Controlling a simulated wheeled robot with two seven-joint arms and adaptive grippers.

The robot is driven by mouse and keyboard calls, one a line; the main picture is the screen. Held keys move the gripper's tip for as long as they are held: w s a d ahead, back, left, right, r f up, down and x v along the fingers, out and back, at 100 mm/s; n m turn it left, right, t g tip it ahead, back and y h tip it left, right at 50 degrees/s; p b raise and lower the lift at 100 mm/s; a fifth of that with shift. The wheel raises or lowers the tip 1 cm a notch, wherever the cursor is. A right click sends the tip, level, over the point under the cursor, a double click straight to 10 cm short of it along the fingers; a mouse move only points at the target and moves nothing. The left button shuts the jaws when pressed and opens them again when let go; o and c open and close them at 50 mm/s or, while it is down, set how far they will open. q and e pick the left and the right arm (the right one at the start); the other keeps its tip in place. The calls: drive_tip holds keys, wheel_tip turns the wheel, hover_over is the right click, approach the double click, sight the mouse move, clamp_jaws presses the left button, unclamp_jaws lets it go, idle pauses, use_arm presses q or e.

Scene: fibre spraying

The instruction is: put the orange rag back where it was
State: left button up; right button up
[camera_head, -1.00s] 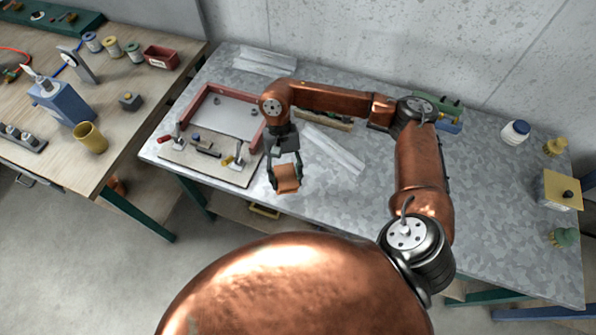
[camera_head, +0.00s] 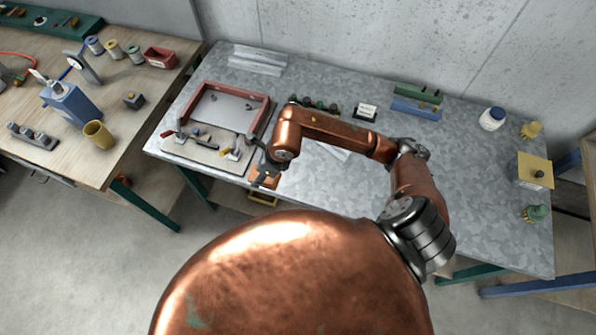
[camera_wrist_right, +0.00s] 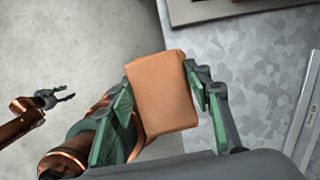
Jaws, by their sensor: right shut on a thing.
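The orange rag (camera_wrist_right: 165,93), a folded block-like pad, is between the green fingers of my right gripper (camera_wrist_right: 163,97) in the right wrist view. The right gripper is shut on it. In the head view the rag (camera_head: 267,181) shows small below the copper wrist, by the front edge of the grey table (camera_head: 400,180), just right of the clamp fixture board. Bare tabletop and floor show behind the rag in the wrist view. My left gripper (camera_wrist_right: 66,93) shows at the left of the wrist view, empty with its fingers apart, over the floor.
The fixture board (camera_head: 215,160) with toggle clamps and a red-framed plate (camera_head: 235,108) fills the table's left end. Blue and green holders (camera_head: 415,107), a white jar (camera_head: 491,118) and a yellow box (camera_head: 532,171) stand at right. A wooden bench (camera_head: 130,75) is at left.

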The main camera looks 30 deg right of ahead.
drive_tip(key=d, duration=0.1)
drive_tip(key=w+d+f, duration=0.1)
drive_tip(key=d+p, duration=0.1)
drive_tip(key=shift+w+f+m, duration=0.15)
drive_tip(key=shift+f+m, duration=0.1)
drive_tip(key=shift+m, duration=0.05)
drive_tip(key=d+f+p, duration=0.2)
drive_tip(key=d, duration=0.4)
hover_over(291, 171)
drive_tip(key=s, duration=0.1)
drive_tip(key=f, duration=0.3)
drive_tip(key=f+p, duration=0.1)
drive_tip(key=shift+s+a+f, duration=0.1)
drive_tip(key=shift+a+f, duration=0.15)
drive_tip(key=shift+a, duration=0.1)
drive_tip(key=shift+d+f, duration=0.45)
drive_tip(key=shift+f, duration=0.05)
drive_tip(key=f+p, duration=0.1)
drive_tip(key=f, duration=0.2)
drive_tip(key=shift+d+f+p, duration=0.35)
drive_tip(key=shift+d+p, duration=0.05)
use_arm(q)
wheel_tip(291, 171, up, 6)
drive_tip(key=s, duration=0.2)
drive_tip(key=shift+s+f, duration=0.25)
drive_tip(key=shift+s, duration=0.05)
use_arm(e)
drive_tip(key=shift+f, duration=0.2)
drive_tip(key=o, duration=1.1)
